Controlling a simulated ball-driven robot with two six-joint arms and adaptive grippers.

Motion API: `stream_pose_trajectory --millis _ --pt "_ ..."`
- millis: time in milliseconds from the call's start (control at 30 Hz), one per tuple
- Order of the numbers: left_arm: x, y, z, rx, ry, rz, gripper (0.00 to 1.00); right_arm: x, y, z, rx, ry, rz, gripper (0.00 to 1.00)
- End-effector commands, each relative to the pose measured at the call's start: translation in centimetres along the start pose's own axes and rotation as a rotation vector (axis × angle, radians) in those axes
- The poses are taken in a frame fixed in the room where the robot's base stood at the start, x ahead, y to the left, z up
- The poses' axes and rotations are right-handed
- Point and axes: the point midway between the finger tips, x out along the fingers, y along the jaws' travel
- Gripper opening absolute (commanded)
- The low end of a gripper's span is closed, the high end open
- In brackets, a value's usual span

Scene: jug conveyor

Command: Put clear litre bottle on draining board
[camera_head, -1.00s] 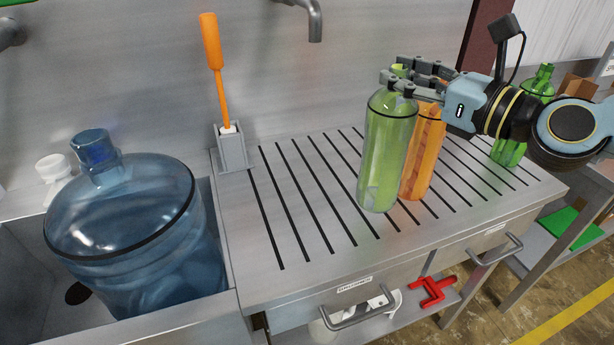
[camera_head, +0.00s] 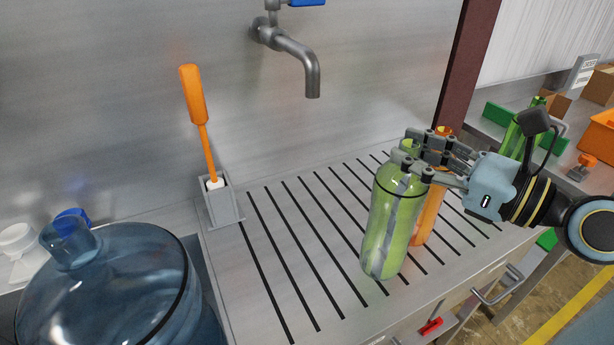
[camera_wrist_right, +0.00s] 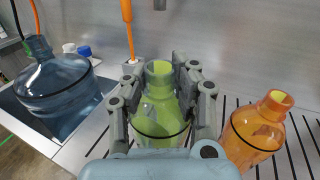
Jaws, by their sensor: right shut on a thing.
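My right gripper (camera_head: 412,152) is shut on a see-through green bottle (camera_head: 386,235), its fingers around the neck. The bottle is nearly upright, its base at or just above the slotted draining board (camera_head: 262,285); I cannot tell if it touches. In the right wrist view the bottle (camera_wrist_right: 160,115) is between the fingers of the gripper (camera_wrist_right: 160,72). No colourless litre bottle shows. My left gripper is not in view.
An orange bottle (camera_head: 429,215) stands close behind and right of the green one. A large blue jug (camera_head: 110,285) is in the sink at left. An orange-handled brush (camera_head: 194,95) stands in a grey holder (camera_head: 222,206). A tap (camera_head: 300,55) overhangs the back. The board's left part is clear.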

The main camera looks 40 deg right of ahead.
Motion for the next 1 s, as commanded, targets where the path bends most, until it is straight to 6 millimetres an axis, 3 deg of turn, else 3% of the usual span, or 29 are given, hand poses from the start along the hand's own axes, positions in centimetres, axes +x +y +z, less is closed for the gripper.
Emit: stream_pose_trajectory --millis 167,400,600,933,1000 --pt "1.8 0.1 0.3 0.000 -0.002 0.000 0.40 2.5 0.2 -0.5 0.003 -0.006 0.006 0.00" --pt "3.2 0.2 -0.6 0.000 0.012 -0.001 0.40 9.5 0.0 0.0 0.006 -0.011 -0.004 0.00" --pt "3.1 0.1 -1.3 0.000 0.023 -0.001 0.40 14.1 -0.1 0.3 0.007 -0.007 -0.007 0.00" --pt "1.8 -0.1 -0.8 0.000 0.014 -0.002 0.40 17.6 0.0 0.5 0.006 -0.003 -0.002 0.00" --pt "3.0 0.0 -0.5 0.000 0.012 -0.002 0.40 17.7 0.1 -1.3 0.005 0.001 0.000 0.00"
